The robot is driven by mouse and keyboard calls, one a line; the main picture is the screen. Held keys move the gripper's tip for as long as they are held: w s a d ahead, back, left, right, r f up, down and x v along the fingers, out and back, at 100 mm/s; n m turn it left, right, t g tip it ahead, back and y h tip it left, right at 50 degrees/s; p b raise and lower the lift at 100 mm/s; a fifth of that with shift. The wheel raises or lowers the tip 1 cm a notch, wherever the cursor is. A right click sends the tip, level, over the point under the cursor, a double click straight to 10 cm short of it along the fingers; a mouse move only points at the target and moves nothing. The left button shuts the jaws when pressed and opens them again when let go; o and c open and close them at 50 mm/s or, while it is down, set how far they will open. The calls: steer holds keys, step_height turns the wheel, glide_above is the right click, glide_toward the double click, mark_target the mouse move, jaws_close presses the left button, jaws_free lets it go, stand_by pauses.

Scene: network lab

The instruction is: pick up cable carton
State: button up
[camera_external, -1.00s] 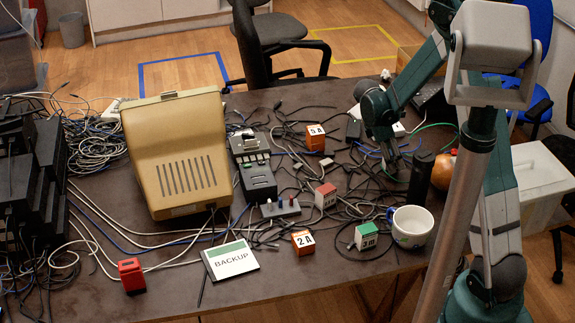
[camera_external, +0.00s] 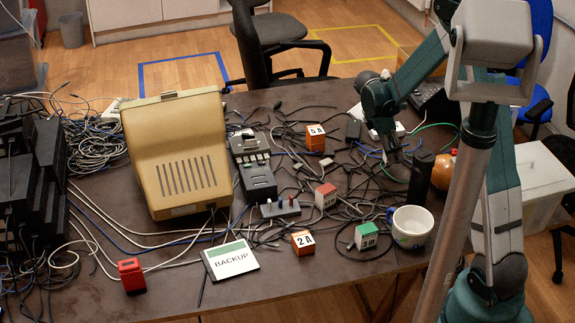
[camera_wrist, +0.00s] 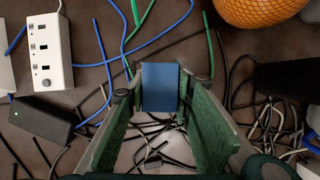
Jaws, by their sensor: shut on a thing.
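A small blue carton (camera_wrist: 161,88) sits between the two green-lined fingers of my gripper (camera_wrist: 160,100) in the wrist view. The fingers touch its left and right sides, and my gripper is shut on it. In the external view my gripper (camera_external: 393,155) hangs over the right part of the table, slightly above the cables. The blue carton cannot be made out there. Other small cartons stand on the table: an orange one (camera_external: 316,138) marked 5A, a red-and-white one (camera_external: 326,196), an orange one (camera_external: 303,242) marked 2A, a green-topped one (camera_external: 367,236) and a red one (camera_external: 131,276).
Loose cables cover much of the table (camera_external: 330,275). A mug (camera_external: 411,226), a dark cylinder (camera_external: 420,180) and an orange round object (camera_external: 444,168) stand close to my gripper. A beige case (camera_external: 176,155) stands at the left. The table's front strip is mostly clear.

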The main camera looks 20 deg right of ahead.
step_height(320, 180, up, 7)
steer(key=shift+f+p, duration=0.1)
steer(key=shift+p, duration=0.5)
stand_by(0.3)
steer(key=s+a+n, duration=0.1)
steer(key=s+a, duration=1.1)
steer(key=a, duration=0.2)
steer(key=shift+r, duration=0.2)
steer(key=shift+f, duration=0.1)
steer(key=shift+f+b, duration=0.55)
steer(key=shift+f, duration=2.5)
steer(key=shift+f, duration=0.1)
steer(key=shift+f+b, duration=0.45)
steer(key=shift+f, duration=1.3)
steer(key=shift+f, duration=0.2)
